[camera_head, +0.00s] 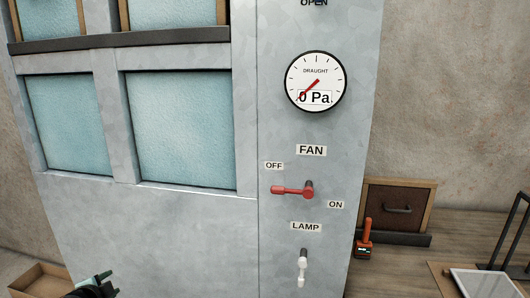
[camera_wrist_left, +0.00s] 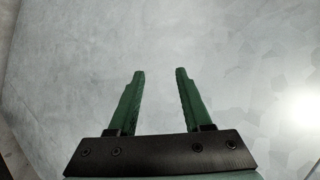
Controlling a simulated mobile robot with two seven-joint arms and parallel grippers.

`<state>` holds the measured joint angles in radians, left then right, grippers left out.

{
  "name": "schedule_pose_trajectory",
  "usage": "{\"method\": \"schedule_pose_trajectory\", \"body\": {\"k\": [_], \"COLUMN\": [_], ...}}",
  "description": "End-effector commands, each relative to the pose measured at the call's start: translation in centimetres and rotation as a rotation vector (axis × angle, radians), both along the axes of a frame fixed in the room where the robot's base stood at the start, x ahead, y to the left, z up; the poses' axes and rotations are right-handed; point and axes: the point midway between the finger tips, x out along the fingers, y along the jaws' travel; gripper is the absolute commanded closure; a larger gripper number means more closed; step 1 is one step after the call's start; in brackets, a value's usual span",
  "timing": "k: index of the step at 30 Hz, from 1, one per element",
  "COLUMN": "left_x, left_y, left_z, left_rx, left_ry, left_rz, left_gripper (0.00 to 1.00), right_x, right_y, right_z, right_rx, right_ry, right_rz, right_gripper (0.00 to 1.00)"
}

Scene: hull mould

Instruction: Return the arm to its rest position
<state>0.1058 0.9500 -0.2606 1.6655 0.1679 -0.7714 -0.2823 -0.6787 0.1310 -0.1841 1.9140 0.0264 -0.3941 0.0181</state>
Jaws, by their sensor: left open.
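My left gripper (camera_head: 106,284) shows at the bottom left of the head view, low in front of the grey metal cabinet (camera_head: 150,225). In the left wrist view its two green fingers (camera_wrist_left: 157,78) are apart with nothing between them, and a plain grey surface fills the background. My right gripper is in neither view.
The cabinet panel carries a red FAN lever (camera_head: 292,190) pointing left to OFF, a white LAMP lever (camera_head: 302,268) hanging down, and a draught gauge (camera_head: 316,81) reading 0 Pa. An open wooden box (camera_head: 40,278) is at lower left. An orange tool (camera_head: 364,240) stands right.

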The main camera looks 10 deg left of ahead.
Motion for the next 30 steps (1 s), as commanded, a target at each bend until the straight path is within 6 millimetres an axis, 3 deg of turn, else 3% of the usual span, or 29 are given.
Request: {"method": "schedule_pose_trajectory", "body": {"k": [1,3,9,15,20,30], "left_x": [-2.0,-4.5,-12.3,-18.8,-23.6,-24.9], "left_y": [-1.1,-2.7,-7.0,-10.4,-12.8,-20.6], "left_z": [-2.7,-5.5,-11.8,-15.1,-16.6,-18.8], "left_rx": [-0.021,-0.057,-0.176,-0.285,-0.367,-0.657], "left_ry": [0.031,0.059,0.140,0.208,0.259,0.177], "left_rz": [-0.027,-0.061,-0.142,-0.190,-0.214,-0.026], "left_gripper": [0.51,0.51,0.51,0.51,0.51,0.51], "right_x": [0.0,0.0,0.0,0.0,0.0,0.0], "right_y": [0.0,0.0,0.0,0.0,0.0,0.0], "right_z": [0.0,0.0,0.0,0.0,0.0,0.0], "right_rx": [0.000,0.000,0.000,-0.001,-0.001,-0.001], "right_ry": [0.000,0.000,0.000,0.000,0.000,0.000], "right_rz": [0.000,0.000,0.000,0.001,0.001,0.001], "right_gripper": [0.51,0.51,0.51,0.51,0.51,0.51]}}
